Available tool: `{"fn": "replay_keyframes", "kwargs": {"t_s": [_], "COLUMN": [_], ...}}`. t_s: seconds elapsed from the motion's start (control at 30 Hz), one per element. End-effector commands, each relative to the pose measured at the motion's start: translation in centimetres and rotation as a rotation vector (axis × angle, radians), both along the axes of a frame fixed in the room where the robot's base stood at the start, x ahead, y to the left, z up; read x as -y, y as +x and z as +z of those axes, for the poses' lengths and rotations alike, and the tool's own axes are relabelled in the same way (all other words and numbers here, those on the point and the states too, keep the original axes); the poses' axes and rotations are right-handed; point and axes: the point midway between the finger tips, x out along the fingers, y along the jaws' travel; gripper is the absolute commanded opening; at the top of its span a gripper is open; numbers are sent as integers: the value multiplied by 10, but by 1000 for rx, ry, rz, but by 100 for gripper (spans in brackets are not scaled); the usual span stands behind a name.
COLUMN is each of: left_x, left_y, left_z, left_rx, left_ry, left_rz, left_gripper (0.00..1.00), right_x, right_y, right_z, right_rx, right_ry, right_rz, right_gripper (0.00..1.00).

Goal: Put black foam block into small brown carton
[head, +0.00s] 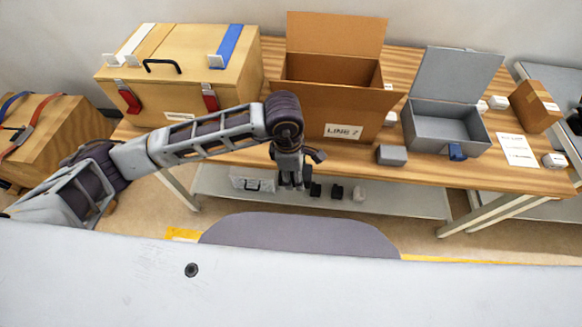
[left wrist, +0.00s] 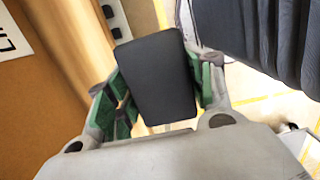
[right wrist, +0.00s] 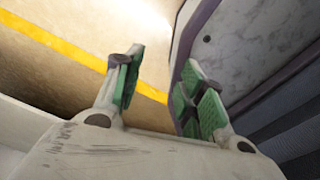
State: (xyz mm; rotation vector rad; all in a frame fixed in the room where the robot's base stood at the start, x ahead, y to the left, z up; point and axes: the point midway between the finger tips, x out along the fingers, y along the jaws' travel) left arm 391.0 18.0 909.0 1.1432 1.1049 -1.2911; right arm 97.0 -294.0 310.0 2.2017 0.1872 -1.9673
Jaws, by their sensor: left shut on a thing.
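The black foam block (left wrist: 156,78) is held between the green-padded fingers of my left gripper (head: 292,182), which is shut on it. In the head view this gripper points down in front of the table's front edge, and the block is hard to make out there. An open brown carton (head: 310,112) with a "LINE 7" label stands on the table, flaps raised, behind and above the gripper. A smaller brown box (head: 535,106) sits at the table's right end and looks closed. My right gripper (right wrist: 160,88) is open and empty, over the floor beside my body.
A wooden chest (head: 185,75) stands left of the carton. A grey open-lidded box (head: 446,125) and a small grey block (head: 392,155) stand right of it. A lower shelf (head: 400,202) carries several small items. The table (head: 250,157) has little free room at its front.

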Motion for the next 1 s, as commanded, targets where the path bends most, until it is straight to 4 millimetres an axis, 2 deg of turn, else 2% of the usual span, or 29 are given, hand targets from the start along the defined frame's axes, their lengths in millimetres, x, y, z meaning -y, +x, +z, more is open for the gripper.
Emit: {"fn": "replay_keyframes", "kwargs": {"t_s": [0.27, 0.5, 0.67, 1.0], "left_x": [0, 0, 0, 0], "left_y": [0, 0, 0, 0], "left_z": [0, 0, 0, 0], "left_rx": [0, 0, 0, -1], "left_ry": [0, 0, 0, 1], "left_rz": [0, 0, -18, -194], "left_gripper": [34, 34, 34, 34], "right_x": [-1, 1, 1, 0], "right_y": [-2, -15, -12, -9], "right_z": [0, -1, -1, 0], "right_rx": [-2, -17, -13, -10], "right_ry": [0, -1, -1, 0], "right_rz": [1, 3, 3, 2], "right_gripper": [40, 40, 40, 40]}}
